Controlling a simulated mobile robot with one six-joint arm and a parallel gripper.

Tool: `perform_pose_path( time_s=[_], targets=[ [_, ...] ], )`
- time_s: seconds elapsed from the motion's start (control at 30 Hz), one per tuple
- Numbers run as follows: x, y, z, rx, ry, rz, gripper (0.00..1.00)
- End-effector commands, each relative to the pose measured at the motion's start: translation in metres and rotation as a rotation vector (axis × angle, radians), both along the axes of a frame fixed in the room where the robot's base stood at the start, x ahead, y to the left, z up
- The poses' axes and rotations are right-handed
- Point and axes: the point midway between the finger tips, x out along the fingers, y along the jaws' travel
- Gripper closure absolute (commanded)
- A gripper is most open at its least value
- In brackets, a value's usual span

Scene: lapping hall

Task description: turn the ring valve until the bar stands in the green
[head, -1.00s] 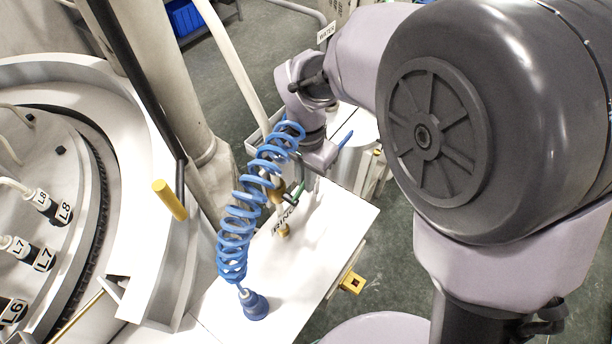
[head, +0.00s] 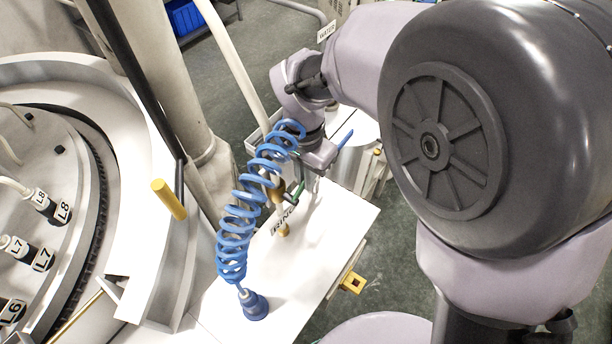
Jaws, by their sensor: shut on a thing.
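The ring valve (head: 277,192) shows as a small brass body with a green handle part (head: 298,193), above a white panel. A label reading RING (head: 284,219) is partly covered beside it. My gripper (head: 303,184) is at the valve, shut on its handle. The blue coiled hose and my own wrist hide much of the grip, so the handle's exact angle is unclear. I cannot make out the bar or a green zone in this view.
A blue coiled hose (head: 240,220) rises from a blue fitting (head: 254,304) on the white panel (head: 290,275), close in front of my gripper. A pale post (head: 185,95) and a large round machine (head: 50,85) stand left. A yellow fitting (head: 352,283) juts from the panel's right edge.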

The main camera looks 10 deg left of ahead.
Motion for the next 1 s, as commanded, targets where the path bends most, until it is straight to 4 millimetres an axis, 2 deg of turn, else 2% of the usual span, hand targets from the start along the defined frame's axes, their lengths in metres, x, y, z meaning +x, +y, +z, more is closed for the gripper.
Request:
perform_pose_path(
  time_s=[0.07, 0.2, 0.53, 0.57, 0.6, 0.67, 1.0],
  targets=[
    [-0.002, 0.003, -0.004, -0.019, -0.067, 0.009, 1.0],
    [-0.004, 0.004, 0.001, -0.055, -0.153, 0.007, 1.0],
    [-0.005, 0.003, 0.008, -0.066, -0.172, 0.002, 1.0],
    [-0.005, 0.003, 0.008, -0.066, -0.172, 0.002, 0.87],
    [-0.005, 0.003, 0.008, -0.066, -0.172, 0.002, 0.79],
    [-0.005, 0.003, 0.008, -0.066, -0.172, 0.002, 0.71],
    [-0.006, 0.004, 0.012, -0.065, -0.172, 0.002, 0.71]
  ],
)
